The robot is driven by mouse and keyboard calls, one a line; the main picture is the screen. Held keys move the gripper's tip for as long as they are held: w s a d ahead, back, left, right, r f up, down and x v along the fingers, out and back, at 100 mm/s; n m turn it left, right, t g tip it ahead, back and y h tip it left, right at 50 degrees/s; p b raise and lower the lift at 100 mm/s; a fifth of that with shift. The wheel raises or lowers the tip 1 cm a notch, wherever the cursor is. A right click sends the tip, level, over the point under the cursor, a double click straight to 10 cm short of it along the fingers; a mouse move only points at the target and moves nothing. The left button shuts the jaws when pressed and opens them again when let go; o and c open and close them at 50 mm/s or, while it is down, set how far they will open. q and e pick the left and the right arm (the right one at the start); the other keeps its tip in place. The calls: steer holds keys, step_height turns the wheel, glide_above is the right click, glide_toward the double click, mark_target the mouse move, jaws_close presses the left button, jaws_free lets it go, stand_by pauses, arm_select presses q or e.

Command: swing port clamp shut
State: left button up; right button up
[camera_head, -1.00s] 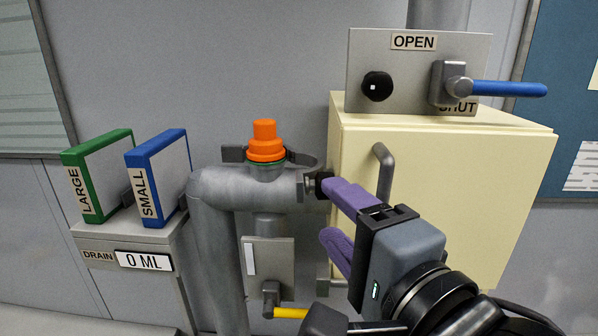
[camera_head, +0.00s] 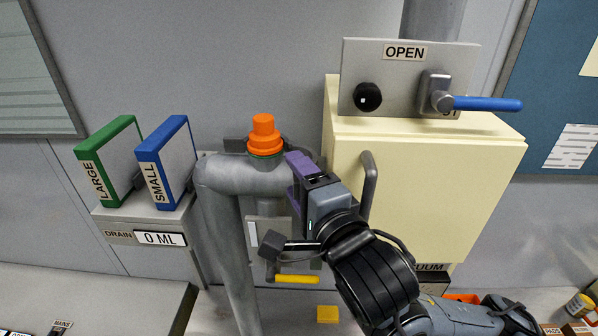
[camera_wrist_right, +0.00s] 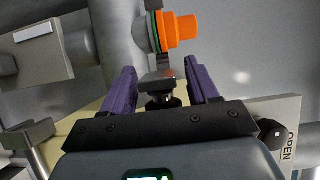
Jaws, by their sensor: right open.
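An orange stepped plug (camera_head: 264,136) sits upright in the top of the grey pipe's port; it also shows in the right wrist view (camera_wrist_right: 178,33). The dark grey port clamp (camera_head: 234,146) shows partly beside the plug's base, and my right gripper hides much of its right side. My right gripper (camera_head: 296,168) is open, its purple fingers just right of the port. In the right wrist view, a black knob on a dark clamp arm (camera_wrist_right: 160,84) lies between the spread fingers (camera_wrist_right: 160,88), with gaps on both sides. My left gripper is not in view.
A cream cabinet (camera_head: 440,190) with a grey handle (camera_head: 368,190) stands close right of my gripper. A blue-handled lever (camera_head: 485,103) is above it. A yellow-handled valve (camera_head: 297,279) hangs below. Green (camera_head: 108,165) and blue (camera_head: 168,165) blocks stand left.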

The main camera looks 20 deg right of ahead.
jaws_close()
stand_by(0.4)
